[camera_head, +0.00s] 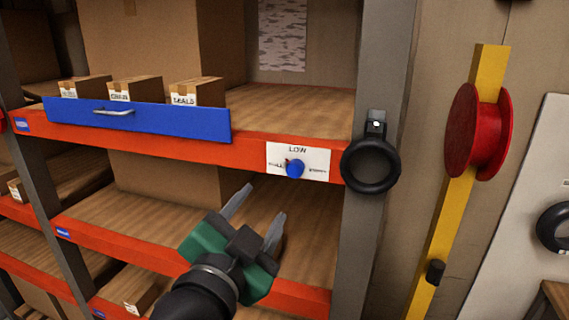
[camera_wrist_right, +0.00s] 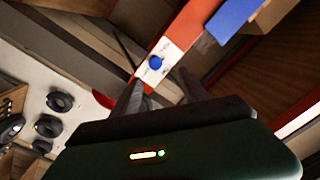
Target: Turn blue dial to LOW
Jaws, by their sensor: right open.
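The blue dial (camera_head: 295,169) sits on a white label plate (camera_head: 316,158) on the orange shelf beam. The word LOW is printed above the dial, with smaller words at its left and right. A small red mark shows at the dial's upper left. My right gripper (camera_head: 259,208) is open and empty, below and to the left of the dial, apart from it. In the right wrist view the dial (camera_wrist_right: 156,62) shows beyond the two fingers (camera_wrist_right: 160,92). My left gripper is not in view.
A black ring (camera_head: 371,187) hangs on the grey post right of the plate. A blue drawer front (camera_head: 137,121) with a handle is at the left, with several small boxes behind it. A red spool (camera_head: 477,132) is on a yellow post at the right.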

